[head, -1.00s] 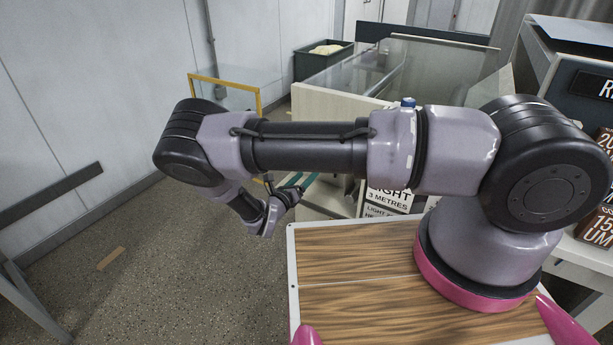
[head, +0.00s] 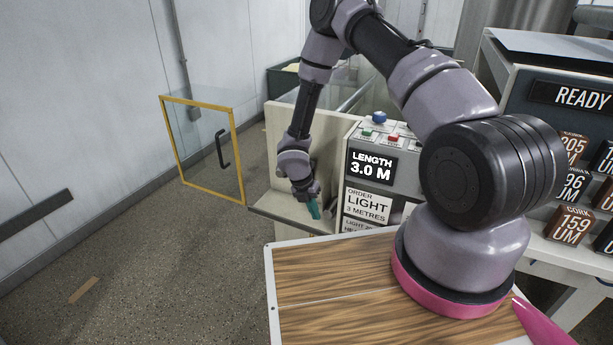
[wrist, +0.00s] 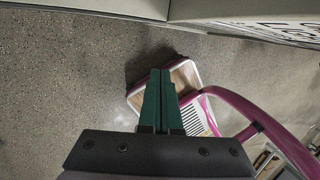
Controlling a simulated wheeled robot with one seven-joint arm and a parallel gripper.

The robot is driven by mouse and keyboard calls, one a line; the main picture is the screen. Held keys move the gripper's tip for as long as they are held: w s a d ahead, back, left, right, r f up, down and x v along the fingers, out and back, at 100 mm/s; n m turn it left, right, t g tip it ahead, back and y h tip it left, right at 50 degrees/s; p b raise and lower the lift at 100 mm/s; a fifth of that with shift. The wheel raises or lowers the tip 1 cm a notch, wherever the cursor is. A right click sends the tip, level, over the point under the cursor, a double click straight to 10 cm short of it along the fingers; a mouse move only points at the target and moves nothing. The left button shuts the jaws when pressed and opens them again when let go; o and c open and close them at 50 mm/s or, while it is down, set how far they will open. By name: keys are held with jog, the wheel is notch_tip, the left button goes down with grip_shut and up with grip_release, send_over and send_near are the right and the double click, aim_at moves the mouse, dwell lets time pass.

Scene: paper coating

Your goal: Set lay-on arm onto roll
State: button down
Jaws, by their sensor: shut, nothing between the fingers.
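My gripper (head: 314,208) points down beside the front of the machine cabinet (head: 332,137), over a pale ledge (head: 285,212). Its teal fingers are shut with nothing between them. In the wrist view the closed fingers (wrist: 161,78) point down towards the floor and part of my own base. I cannot pick out the lay-on arm or the roll. A pale bar (head: 357,96) shows behind the cabinet's back edge, but my arm hides most of that area. The cabinet display reads LENGTH 3.0 M, and the order card (head: 368,205) reads LIGHT, 3 METRES.
A yellow-framed glass door (head: 211,190) stands at the left of the machine. A blue button (head: 379,117) and other buttons sit on the cabinet top. At right, a READY panel (head: 575,96) stands above several labelled blocks.

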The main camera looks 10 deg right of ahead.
jog(key=w+d+r+t+y, duration=0.1)
jog(key=w+r+t+y, duration=0.15)
jog(key=w+r, duration=0.4)
jog(key=w+d+r+t+y, duration=0.1)
jog(key=w+r+y, duration=0.25)
jog(key=r, duration=0.65)
jog(key=s+x, duration=0.1)
jog(key=x, duration=0.8)
jog(key=shift+a+f+m+y, duration=0.25)
jog(key=shift+a+m+y, duration=0.05)
jog(key=shift+a, duration=0.05)
jog(key=shift+s+g, duration=0.1)
jog(key=shift+g, duration=0.15)
jog(key=shift+w+a+r, duration=0.15)
jog(key=shift+w+a, duration=0.45)
jog(key=shift+a, duration=0.3)
